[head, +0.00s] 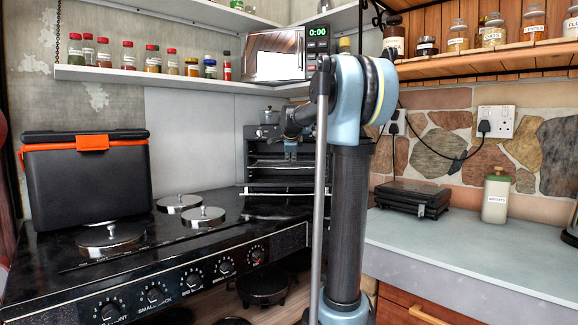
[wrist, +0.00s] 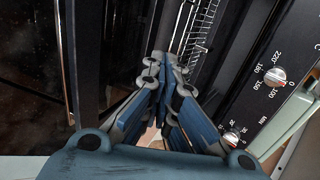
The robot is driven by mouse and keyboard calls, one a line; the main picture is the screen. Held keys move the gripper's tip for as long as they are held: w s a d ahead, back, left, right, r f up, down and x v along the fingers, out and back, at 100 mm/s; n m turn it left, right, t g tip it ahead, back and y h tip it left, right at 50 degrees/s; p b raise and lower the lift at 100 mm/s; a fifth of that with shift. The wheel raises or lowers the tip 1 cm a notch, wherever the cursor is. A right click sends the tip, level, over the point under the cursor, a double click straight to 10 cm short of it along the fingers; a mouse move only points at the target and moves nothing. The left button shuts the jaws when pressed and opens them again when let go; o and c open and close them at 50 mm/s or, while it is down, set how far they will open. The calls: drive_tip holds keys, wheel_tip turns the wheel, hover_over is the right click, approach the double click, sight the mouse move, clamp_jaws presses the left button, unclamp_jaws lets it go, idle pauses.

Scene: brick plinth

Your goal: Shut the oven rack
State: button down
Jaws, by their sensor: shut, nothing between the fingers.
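The small black oven (head: 262,182) stands at the far end of the stove top, partly behind my arm. Its front appears open, with a dark panel low in front. The oven rack (head: 268,163) shows as pale bars across the opening; how far out it sits is unclear. In the wrist view the rack's wires (wrist: 199,40) run beyond the fingertips, beside the oven's knob panel (wrist: 262,88). My gripper (head: 291,153) is in front of the oven opening, fingers shut and empty. In the wrist view its fingertips (wrist: 165,65) are near the rack; contact cannot be told.
A black box with an orange latch (head: 85,175) and several round hotplate covers (head: 204,215) are on the stove top. A shelf with jars (head: 180,82) and a microwave (head: 275,55) are above. A black grill (head: 412,197) sits on the right counter.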

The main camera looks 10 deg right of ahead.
drive_tip(key=c, duration=2.2)
unclamp_jaws()
drive_tip(key=shift+s+r, duration=0.45)
drive_tip(key=shift+s, duration=0.1)
drive_tip(key=shift+c, duration=0.2)
drive_tip(key=o, duration=0.4)
drive_tip(key=shift+s, duration=0.1)
drive_tip(key=shift+o, duration=0.2)
wheel_tip(320, 180, down, 5)
drive_tip(key=s+a+t+h, duration=0.1)
drive_tip(key=s+a+t, duration=0.1)
drive_tip(key=t, duration=0.3)
drive_tip(key=x, duration=1.7)
drive_tip(key=shift+s+d+r, duration=0.1)
drive_tip(key=shift+d+r, duration=0.1)
drive_tip(key=shift+d, duration=0.2)
clamp_jaws()
